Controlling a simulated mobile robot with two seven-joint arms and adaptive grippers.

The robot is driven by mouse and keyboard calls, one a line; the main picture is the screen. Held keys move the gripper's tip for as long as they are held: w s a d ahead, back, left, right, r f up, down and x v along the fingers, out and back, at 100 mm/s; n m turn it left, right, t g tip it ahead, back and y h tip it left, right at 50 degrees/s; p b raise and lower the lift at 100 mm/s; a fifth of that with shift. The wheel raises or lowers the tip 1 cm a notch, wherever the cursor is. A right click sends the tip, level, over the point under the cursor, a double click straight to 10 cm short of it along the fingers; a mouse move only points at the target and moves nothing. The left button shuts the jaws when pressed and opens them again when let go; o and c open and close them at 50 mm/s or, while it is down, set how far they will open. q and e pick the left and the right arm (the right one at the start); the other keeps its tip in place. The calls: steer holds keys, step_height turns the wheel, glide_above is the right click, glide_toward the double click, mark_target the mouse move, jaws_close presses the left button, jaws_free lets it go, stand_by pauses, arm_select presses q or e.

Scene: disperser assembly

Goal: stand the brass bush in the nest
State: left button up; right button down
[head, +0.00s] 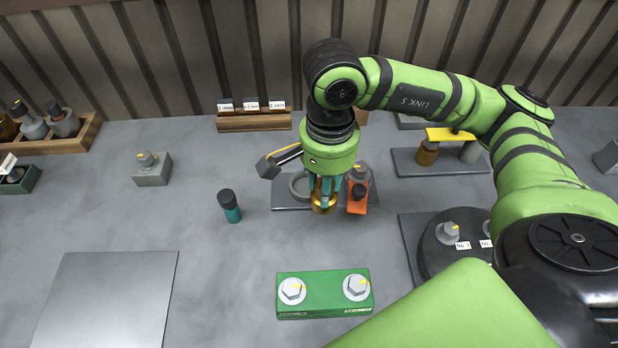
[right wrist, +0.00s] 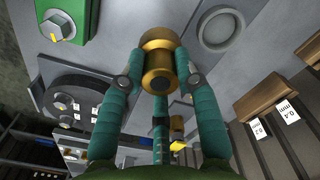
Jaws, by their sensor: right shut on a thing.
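My right gripper (head: 323,196) points down with its teal fingers shut on the brass bush (head: 323,204). In the right wrist view the bush (right wrist: 158,62) sits between the fingertips, a stepped brass cylinder with a dark hole in its end. A grey ring (head: 298,187), which looks like the nest, lies on a dark grey plate (head: 285,206) just left of and behind the bush. The ring also shows in the right wrist view (right wrist: 219,30), apart from the bush. The gripper partly hides the ring and plate in the head view. My left gripper is not in view.
An orange block (head: 357,205) stands close right of the gripper. A teal-and-black cylinder (head: 231,208) stands left. A green block (head: 325,308) with two hex bolts lies in front. A wooden label rack (head: 254,122) stands behind. The table between the cylinder and green block is clear.

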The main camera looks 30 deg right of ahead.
steer(key=r+m, duration=0.1)
steer(key=m, duration=0.1)
steer(key=s+r+m+p, duration=0.1)
steer(key=m, duration=0.1)
steer(key=shift+s+d, duration=0.1)
steer(key=shift+m, duration=0.3)
steer(key=w+f+p, duration=0.1)
steer(key=w+f, duration=0.2)
steer(key=w+d+f+p, duration=0.1)
steer(key=w+f+p, duration=0.1)
steer(key=w+f, duration=0.2)
steer(key=w+f+p, duration=0.2)
steer(key=w+f, duration=0.1)
steer(key=w, duration=0.1)
steer(key=shift+w+d+f, duration=0.2)
steer(key=shift+d+f, duration=0.1)
steer(key=shift+f, duration=0.25)
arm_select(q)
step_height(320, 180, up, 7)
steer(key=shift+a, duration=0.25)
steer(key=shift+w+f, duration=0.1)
